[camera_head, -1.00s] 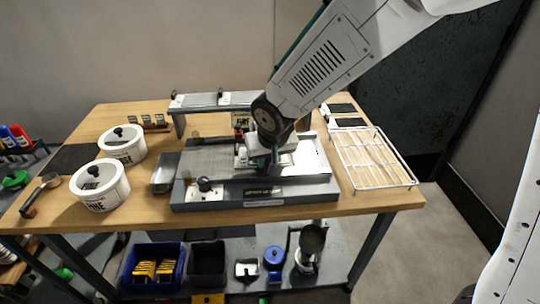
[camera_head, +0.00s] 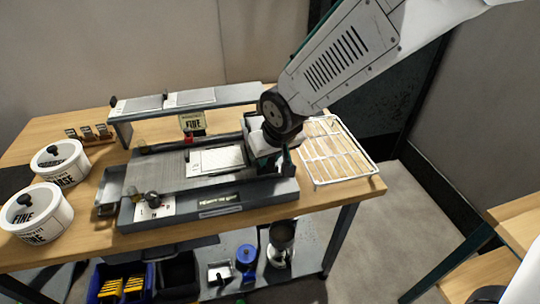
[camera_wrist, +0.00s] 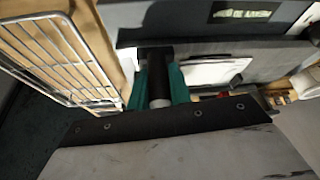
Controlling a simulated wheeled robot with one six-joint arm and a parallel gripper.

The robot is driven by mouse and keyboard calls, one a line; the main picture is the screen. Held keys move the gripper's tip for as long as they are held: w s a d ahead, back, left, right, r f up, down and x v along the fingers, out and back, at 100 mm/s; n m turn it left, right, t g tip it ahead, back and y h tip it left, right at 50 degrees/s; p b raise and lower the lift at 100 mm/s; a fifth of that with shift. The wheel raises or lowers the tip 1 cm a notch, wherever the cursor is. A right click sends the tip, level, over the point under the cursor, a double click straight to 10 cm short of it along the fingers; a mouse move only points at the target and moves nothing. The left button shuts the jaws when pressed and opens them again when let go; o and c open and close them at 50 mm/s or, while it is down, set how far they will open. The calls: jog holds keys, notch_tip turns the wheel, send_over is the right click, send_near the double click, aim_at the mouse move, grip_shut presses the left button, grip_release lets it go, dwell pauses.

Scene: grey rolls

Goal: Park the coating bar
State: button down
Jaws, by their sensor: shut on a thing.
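My gripper (camera_head: 276,150) is at the right end of the grey flat coater (camera_head: 262,194). In the wrist view my gripper (camera_wrist: 160,88) has its teal fingers shut on a black cylindrical piece (camera_wrist: 158,70), which looks like the coating bar's grip. How far the bar extends is hidden by my wrist and fingers. A white sheet (camera_head: 215,160) lies on the coater's bed. A small card reading "FINE" (camera_head: 193,124) stands behind the coater. Whether the held piece touches the coater cannot be told.
A wire rack (camera_head: 338,150) is right of the coater, close to my gripper. Two lidded white tubs, marked FINE (camera_head: 38,222) and apparently COARSE (camera_head: 62,168), stand at left. A raised shelf (camera_head: 235,93) runs behind. Bins and a blue jar (camera_head: 246,258) sit below the tabletop.

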jog(key=c, duration=1.6)
grip_release()
jog(key=shift+d, duration=0.25)
jog(key=o, duration=0.3)
jog(key=shift+w+d, duration=0.15)
jog(key=shift+d, duration=0.05)
jog(key=shift+a, duration=0.2)
jog(key=shift+r, duration=0.3)
jog(key=v, duration=0.7)
jog(key=shift+s, duration=0.2)
